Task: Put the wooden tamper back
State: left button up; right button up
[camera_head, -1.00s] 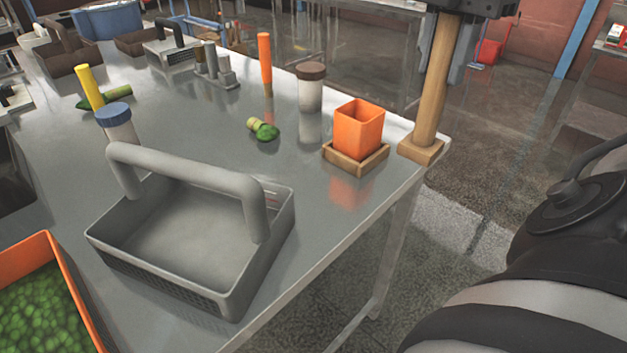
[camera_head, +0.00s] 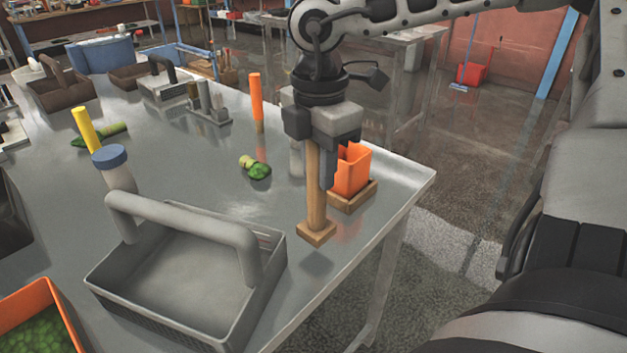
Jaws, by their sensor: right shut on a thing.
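The wooden tamper (camera_head: 316,205) is a light-brown rod with a square wooden foot. My right gripper (camera_head: 318,150) is shut on the upper part of its handle and holds it upright, foot down, in front of the orange cup. The foot seems a little above the metal table (camera_head: 200,165), with a dark shadow below it. The grey caddy (camera_head: 180,290) with a thick arched handle stands to the left of the tamper and looks empty. My left gripper is not in view.
The orange cup (camera_head: 352,172) sits in a wooden square base (camera_head: 362,196) just behind the tamper. A green piece (camera_head: 257,170), an orange stick (camera_head: 256,100) and a blue-lidded jar (camera_head: 115,170) stand or lie nearby. The orange bin (camera_head: 40,310) is front left.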

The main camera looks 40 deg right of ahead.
aim_at(314, 184)
jog(key=shift+w+a+f, duration=0.1)
jog(key=shift+a+f, duration=0.05)
jog(key=shift+f, duration=0.05)
notch_tip(314, 184, down, 3)
jog(key=shift+w+a+f, duration=0.1)
jog(key=shift+f, duration=0.35)
jog(key=o, duration=0.9)
jog(key=shift+r, duration=0.1)
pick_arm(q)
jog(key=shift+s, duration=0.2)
pick_arm(e)
jog(key=shift+r, duration=0.1)
jog(key=shift+r+p, duration=0.25)
jog(key=shift+p, duration=0.1)
notch_tip(314, 184, up, 11)
jog(key=shift+f+b, duration=0.2)
jog(key=shift+b, duration=0.35)
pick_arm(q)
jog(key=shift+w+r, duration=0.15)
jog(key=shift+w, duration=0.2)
pick_arm(e)
jog(key=shift+r, duration=0.55)
